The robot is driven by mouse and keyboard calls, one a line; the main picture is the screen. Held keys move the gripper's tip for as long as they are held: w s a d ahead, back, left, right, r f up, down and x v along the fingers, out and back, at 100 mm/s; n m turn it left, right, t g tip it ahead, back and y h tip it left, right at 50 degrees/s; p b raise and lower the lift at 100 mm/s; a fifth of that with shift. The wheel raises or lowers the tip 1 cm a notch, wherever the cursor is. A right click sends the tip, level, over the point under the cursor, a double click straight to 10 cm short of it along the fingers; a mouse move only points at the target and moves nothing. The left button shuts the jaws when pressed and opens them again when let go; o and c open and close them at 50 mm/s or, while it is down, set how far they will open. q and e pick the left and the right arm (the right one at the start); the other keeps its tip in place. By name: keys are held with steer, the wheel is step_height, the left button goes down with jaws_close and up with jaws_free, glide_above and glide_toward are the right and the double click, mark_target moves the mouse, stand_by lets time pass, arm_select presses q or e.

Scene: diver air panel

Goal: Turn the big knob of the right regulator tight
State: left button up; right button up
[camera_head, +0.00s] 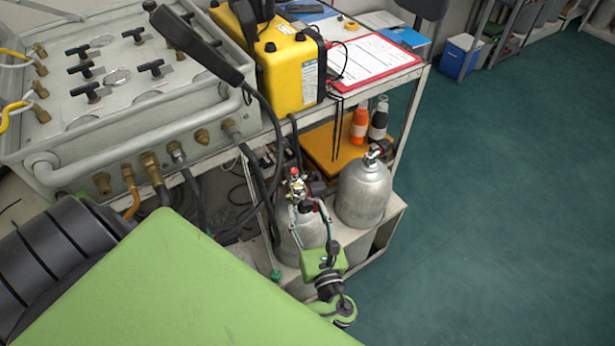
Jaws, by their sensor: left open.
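Two grey metal gas cylinders stand on the lower shelf of the cart. The left cylinder (292,238) has a brass and red regulator (295,183) on top, partly covered by my gripper. My left gripper (308,205) is open, its thin fingers pointing up beside the left cylinder's regulator, apart from the right cylinder's regulator. I cannot tell whether it touches anything. My right gripper is out of view.
A grey valve panel (120,75) with hoses fills the upper left. A yellow case (285,68) and a red clipboard (370,58) lie on the cart top. Orange and black bottles (360,122) stand behind the cylinders. The green floor at right is clear.

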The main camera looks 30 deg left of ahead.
arm_select(q)
steer(key=c, duration=1.1)
steer(key=shift+r+m+p, duration=0.25)
steer(key=shift+m+p, duration=0.25)
steer(key=shift+p, duration=0.45)
steer(key=m+p, duration=0.4)
steer(key=p, duration=0.1)
steer(key=shift+r, duration=0.15)
steer(key=m+p, duration=0.2)
steer(key=m, duration=0.1)
steer(key=shift+w+g+p, duration=0.1)
steer(key=shift+g+p, duration=0.2)
steer(key=shift+f+m+p, duration=0.2)
steer(key=shift+m+p, duration=0.45)
steer(key=shift+m, duration=0.35)
